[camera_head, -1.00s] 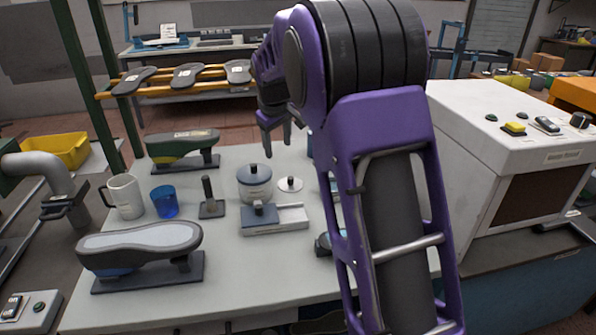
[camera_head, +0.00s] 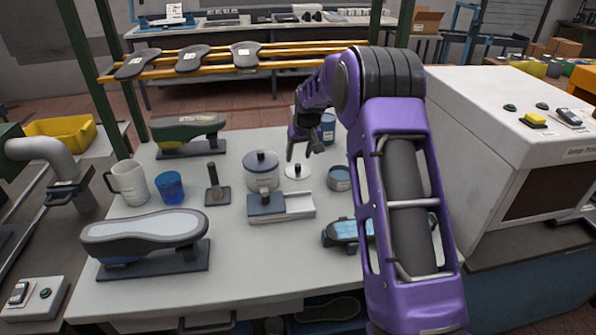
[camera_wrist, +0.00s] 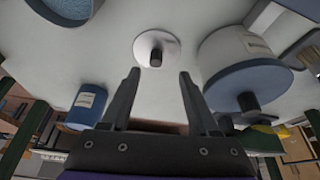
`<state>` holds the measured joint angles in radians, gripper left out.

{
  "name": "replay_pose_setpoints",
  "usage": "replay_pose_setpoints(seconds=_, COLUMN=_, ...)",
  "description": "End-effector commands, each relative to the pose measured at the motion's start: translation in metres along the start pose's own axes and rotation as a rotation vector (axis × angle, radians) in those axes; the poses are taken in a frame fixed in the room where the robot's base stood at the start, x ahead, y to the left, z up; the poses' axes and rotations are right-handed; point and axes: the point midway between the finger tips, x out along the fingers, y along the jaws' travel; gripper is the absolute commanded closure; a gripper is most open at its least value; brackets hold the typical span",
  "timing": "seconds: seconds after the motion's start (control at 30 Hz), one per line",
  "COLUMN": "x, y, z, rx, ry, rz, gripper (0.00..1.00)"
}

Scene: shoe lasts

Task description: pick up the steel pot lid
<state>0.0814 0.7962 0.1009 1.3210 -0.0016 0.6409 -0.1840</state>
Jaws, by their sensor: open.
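The steel pot lid (camera_head: 297,171) is a small pale round disc with a dark knob, lying flat on the grey table. It also shows in the wrist view (camera_wrist: 171,46), knob toward the camera, just beyond my fingertips. My gripper (camera_head: 300,156) is open and empty, pointing down slightly behind and above the lid. In the wrist view my two fingers (camera_wrist: 159,74) stand apart, with the lid ahead of the gap and nothing between them.
A lidded white-and-blue pot (camera_head: 262,178) stands close left of the lid. A small round container (camera_head: 339,179) stands to the right, and a blue can (camera_head: 328,128) behind. A grey block-like fixture (camera_head: 290,205) sits in front. A white machine (camera_head: 505,145) stands right.

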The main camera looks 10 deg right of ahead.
Motion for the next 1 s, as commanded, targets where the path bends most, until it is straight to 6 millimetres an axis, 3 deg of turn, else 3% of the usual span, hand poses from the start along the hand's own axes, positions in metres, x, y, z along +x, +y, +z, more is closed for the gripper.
replay_pose_setpoints(seconds=0.23, x=0.018, y=0.002, z=0.000, rx=0.000, ry=0.000, rz=0.000, gripper=0.39)
replay_pose_setpoints(seconds=0.53, x=0.058, y=0.006, z=0.000, rx=-0.001, ry=0.000, rz=0.000, gripper=0.39)
replay_pose_setpoints(seconds=0.83, x=0.062, y=0.006, z=0.000, rx=-0.001, ry=0.001, rz=0.001, gripper=0.39)
replay_pose_setpoints(seconds=1.0, x=0.062, y=0.006, z=0.000, rx=-0.001, ry=0.001, rz=0.001, gripper=0.69)
